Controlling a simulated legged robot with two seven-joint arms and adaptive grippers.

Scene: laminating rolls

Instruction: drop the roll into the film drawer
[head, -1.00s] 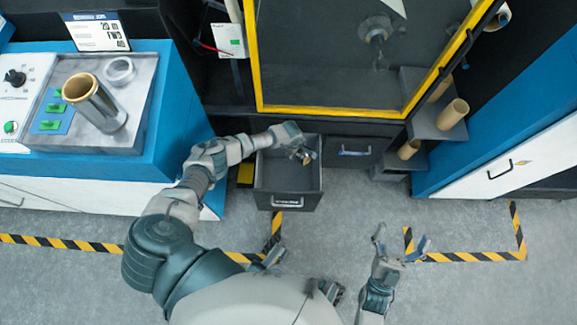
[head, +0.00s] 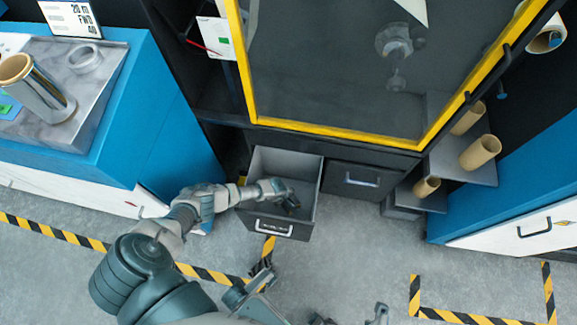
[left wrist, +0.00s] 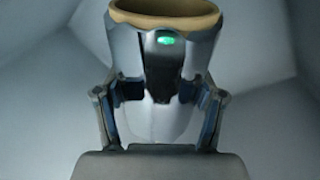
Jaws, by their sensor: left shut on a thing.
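The open film drawer (head: 257,221) is pulled out below the yellow-framed machine in the head view. My left gripper (head: 291,204) reaches inside it from the left. In the left wrist view my left gripper (left wrist: 160,115) is shut on the silver roll (left wrist: 195,65), whose brown core rim is at the top. Grey drawer walls surround the roll in that view. In the head view the roll is mostly hidden by the gripper. Of my right gripper (head: 378,314) only a small part shows at the bottom edge.
A closed drawer (head: 350,181) is right of the open one. Brown cores (head: 480,152) stand on stepped shelves at the right. Another silver roll (head: 38,88) stands on the blue machine at the left. Striped tape marks the floor.

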